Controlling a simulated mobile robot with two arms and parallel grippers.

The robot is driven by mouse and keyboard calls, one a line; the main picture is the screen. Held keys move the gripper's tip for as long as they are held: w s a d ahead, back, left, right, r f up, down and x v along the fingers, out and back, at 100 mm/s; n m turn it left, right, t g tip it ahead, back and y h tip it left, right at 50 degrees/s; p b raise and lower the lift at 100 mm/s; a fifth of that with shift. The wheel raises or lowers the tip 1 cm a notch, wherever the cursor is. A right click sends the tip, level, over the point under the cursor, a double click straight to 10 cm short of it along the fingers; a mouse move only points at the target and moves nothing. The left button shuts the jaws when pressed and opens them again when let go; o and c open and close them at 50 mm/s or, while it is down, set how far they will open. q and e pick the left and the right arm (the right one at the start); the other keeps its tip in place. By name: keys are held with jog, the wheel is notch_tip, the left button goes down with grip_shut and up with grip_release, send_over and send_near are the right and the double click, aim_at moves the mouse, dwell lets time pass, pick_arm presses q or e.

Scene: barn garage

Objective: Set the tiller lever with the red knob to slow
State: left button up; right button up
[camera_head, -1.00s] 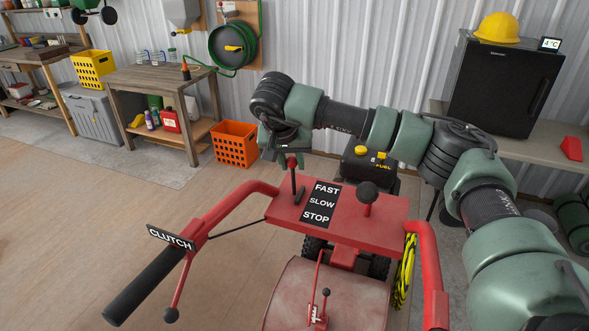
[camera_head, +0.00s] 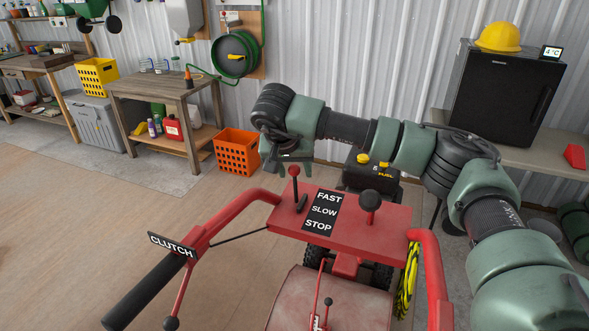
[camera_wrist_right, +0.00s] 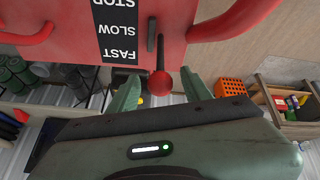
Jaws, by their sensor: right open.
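The tiller lever's red knob (camera_head: 294,171) stands up from the red tiller panel (camera_head: 284,218), left of the label plate (camera_head: 322,212) reading FAST, SLOW, STOP. The lever shaft rises near the FAST end of its dark slot. The right wrist view shows the panel upside down, with the red knob (camera_wrist_right: 161,83) beside and beyond the word FAST. My right gripper (camera_wrist_right: 160,88) is open. In that view its fingertips lie on either side of the knob with visible gaps. In the head view the right gripper (camera_head: 294,166) is just behind the knob. My left gripper is not in view.
A second lever with a black knob (camera_head: 370,200) stands on the panel right of the labels. The clutch lever (camera_head: 172,322) hangs by the left handlebar (camera_head: 145,290). An orange crate (camera_head: 237,152) and a wooden bench (camera_head: 165,88) stand behind. The floor at left is clear.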

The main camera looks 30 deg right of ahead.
jog(key=b+v, duration=0.2)
jog(key=v, duration=0.5)
jog(key=shift+r, duration=0.35)
jog(key=shift+s, duration=0.1)
